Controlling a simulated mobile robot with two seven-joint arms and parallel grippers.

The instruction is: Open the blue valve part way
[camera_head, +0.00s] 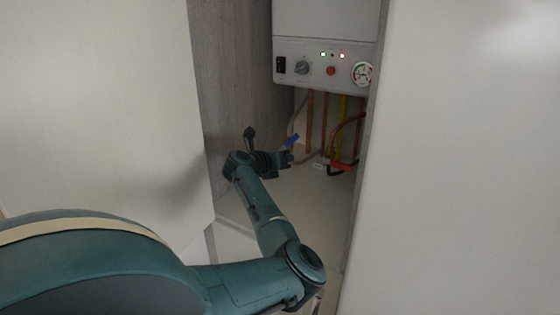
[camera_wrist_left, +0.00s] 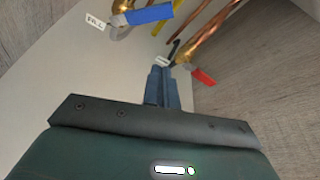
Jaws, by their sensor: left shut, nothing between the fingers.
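The blue valve handle (camera_head: 292,140) sits on piping under the boiler, tilted up to the right in the head view. In the left wrist view the blue valve handle (camera_wrist_left: 149,14) lies near the top edge, on a brass fitting beside a tag reading "FILL". My left gripper (camera_head: 287,160) is inside the cabinet, just below the blue handle. Its fingers are shut and empty; in the wrist view the fingertips (camera_wrist_left: 160,72) point up toward the pipes, apart from the blue handle in the picture. Whether they touch any pipe is unclear. My right gripper is out of view.
A white boiler (camera_head: 323,66) with a knob, lights and a pressure gauge (camera_head: 362,73) hangs above. A red handle (camera_head: 342,167) is to the right of my left gripper. Copper and yellow pipes run down behind. Cabinet walls and a pale panel (camera_head: 460,160) narrow the opening.

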